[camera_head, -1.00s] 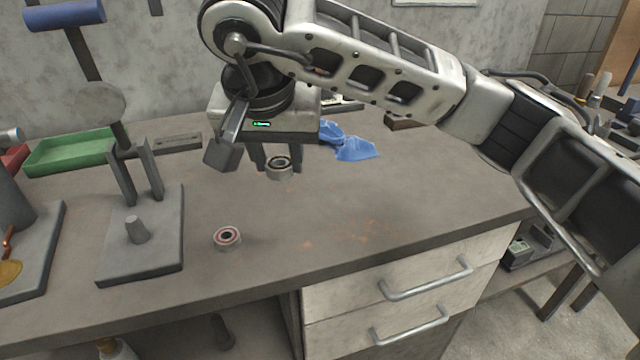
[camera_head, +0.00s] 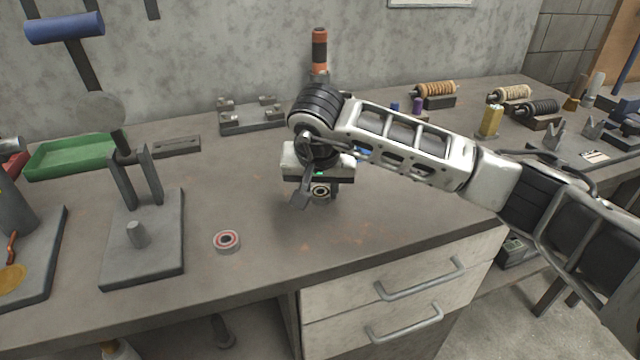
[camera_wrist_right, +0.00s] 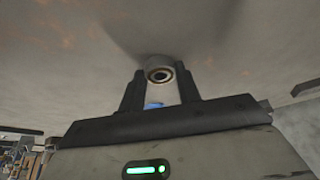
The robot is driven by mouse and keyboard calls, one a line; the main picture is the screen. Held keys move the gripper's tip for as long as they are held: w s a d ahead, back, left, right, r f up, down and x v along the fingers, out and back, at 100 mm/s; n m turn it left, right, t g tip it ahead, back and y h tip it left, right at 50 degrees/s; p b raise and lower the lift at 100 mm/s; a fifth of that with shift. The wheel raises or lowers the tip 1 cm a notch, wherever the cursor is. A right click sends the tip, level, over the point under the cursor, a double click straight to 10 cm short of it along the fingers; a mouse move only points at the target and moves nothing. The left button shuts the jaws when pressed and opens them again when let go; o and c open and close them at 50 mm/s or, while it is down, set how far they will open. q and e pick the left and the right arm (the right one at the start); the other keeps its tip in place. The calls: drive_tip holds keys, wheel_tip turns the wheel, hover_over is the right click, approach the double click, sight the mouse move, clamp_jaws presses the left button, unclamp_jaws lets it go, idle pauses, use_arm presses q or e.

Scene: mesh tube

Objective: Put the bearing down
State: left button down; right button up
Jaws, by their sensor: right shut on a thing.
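A bearing (camera_head: 321,191) with a dark inner ring is between the fingers of my right gripper (camera_head: 322,187), which is shut on it. It also shows in the right wrist view (camera_wrist_right: 158,74), at the fingertips, close to the worktop. Whether it touches the worktop I cannot tell. A second bearing (camera_head: 227,241) with a reddish ring lies flat on the bench (camera_head: 270,270), near its front edge and left of my right gripper. My left gripper is not in view.
A grey press fixture with a post (camera_head: 137,235) stands left of the loose bearing. A green tray (camera_head: 75,155) is at the back left. A block with several pegs (camera_head: 250,115) and an orange-topped tool (camera_head: 319,55) stand at the back.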

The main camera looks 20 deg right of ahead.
drive_tip(key=shift+f, duration=0.2)
drive_tip(key=o, duration=1.1)
drive_tip(key=shift+c, duration=0.2)
drive_tip(key=shift+r, duration=0.15)
drive_tip(key=shift+r, duration=0.2)
drive_tip(key=v, duration=1.1)
drive_tip(key=shift+s+r, duration=0.2)
drive_tip(key=shift+r, duration=0.1)
drive_tip(key=shift+a, duration=0.1)
